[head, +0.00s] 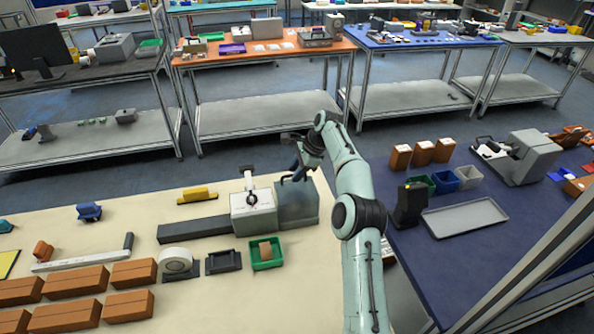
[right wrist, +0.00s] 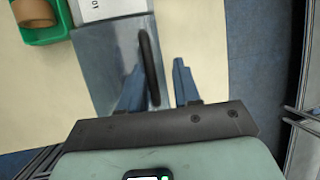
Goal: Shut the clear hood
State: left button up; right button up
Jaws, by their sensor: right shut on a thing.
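The clear hood (head: 298,207) is a grey, glassy, see-through panel beside a white machine box (head: 252,213) on the cream table. It also shows in the right wrist view (right wrist: 105,60), with the white box at the top. A dark bar handle (right wrist: 150,66) runs along the hood. My right gripper (head: 292,177) is over the hood's upper edge. In the right wrist view its two blue fingers (right wrist: 158,90) stand either side of the handle, shut on it. I cannot tell the hood's exact angle. My left gripper is not in view.
A green bin (head: 266,266) holding a brown roll stands in front of the machine. A dark conveyor (head: 193,230) runs left. Brown boxes (head: 77,281) line the front left. A blue table (head: 440,265) with a grey tray stands right.

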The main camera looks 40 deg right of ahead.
jog(key=shift+d, duration=0.1)
dwell(0.3)
jog(key=v, duration=0.5)
jog(key=shift+w+r, duration=0.2)
jog(key=shift+r, duration=0.15)
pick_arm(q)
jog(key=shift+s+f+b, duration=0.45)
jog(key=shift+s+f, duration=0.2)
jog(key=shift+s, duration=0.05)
pick_arm(e)
jog(key=s+d, duration=0.6)
jog(key=s, duration=0.4)
jog(key=shift+d+f, duration=0.3)
jog(key=shift+f, duration=0.05)
jog(key=shift+s+f, duration=0.1)
